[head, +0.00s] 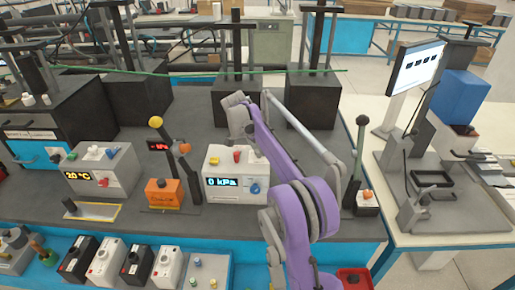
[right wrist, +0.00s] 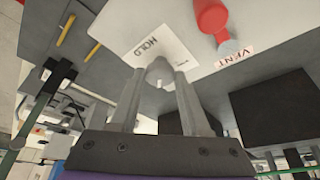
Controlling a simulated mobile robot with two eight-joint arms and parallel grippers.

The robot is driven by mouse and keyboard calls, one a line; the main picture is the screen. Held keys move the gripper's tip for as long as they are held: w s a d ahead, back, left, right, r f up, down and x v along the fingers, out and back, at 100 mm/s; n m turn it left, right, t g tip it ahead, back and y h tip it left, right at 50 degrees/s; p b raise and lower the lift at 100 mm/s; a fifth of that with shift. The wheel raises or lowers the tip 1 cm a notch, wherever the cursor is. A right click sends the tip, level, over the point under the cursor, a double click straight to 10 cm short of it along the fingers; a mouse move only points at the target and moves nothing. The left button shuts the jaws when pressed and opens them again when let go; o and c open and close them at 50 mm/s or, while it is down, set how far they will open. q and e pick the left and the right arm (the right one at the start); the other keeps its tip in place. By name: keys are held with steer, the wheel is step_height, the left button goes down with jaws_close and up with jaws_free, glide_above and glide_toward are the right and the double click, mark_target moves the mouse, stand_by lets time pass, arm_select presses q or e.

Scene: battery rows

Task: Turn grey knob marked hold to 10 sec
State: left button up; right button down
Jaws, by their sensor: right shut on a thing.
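The white box (head: 216,163) with a lit "0 kPa" display (head: 221,182) stands on the dark bench in the head view. My right gripper (head: 249,142) reaches down onto the back right of its top. In the right wrist view, my right gripper (right wrist: 158,76) is shut on the grey knob (right wrist: 158,67) beside the white plate marked HOLD (right wrist: 147,46). The fingers hide most of the knob, and its pointer cannot be read. Small print on the plate is unreadable. My left gripper is not in view.
A red handle (right wrist: 209,18) by a VENT label (right wrist: 236,57) is close to the gripper. A blue knob (head: 254,188) is on the box front. An orange box (head: 163,193) and a lever with a yellow ball (head: 156,122) stand to the left. A green rod (head: 200,73) crosses behind.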

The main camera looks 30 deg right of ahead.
steer(key=shift+c, duration=1.9)
jaws_free()
steer(key=w+v, duration=0.1)
steer(key=v, duration=0.9)
steer(key=shift+s+r, duration=0.4)
steer(key=shift+s, duration=0.1)
steer(key=shift+a, duration=0.15)
steer(key=s+a+f+n+t+y, duration=0.1)
steer(key=s+a+n, duration=0.35)
steer(key=s, duration=0.25)
steer(key=s+a+n+t+y, duration=0.1)
steer(key=s+a+n+t, duration=0.15)
steer(key=s+a, duration=0.4)
steer(key=s+a+f+n+t+y, duration=0.1)
steer(key=s+a+f+n, duration=0.1)
steer(key=s+f+n, duration=0.2)
steer(key=s+a+f+n+t+y, duration=0.1)
steer(key=s+a+f+n, duration=0.2)
steer(key=s+f, duration=0.7)
steer(key=s+n, duration=0.1)
steer(key=s, duration=0.4)
steer(key=shift+s, duration=0.3)
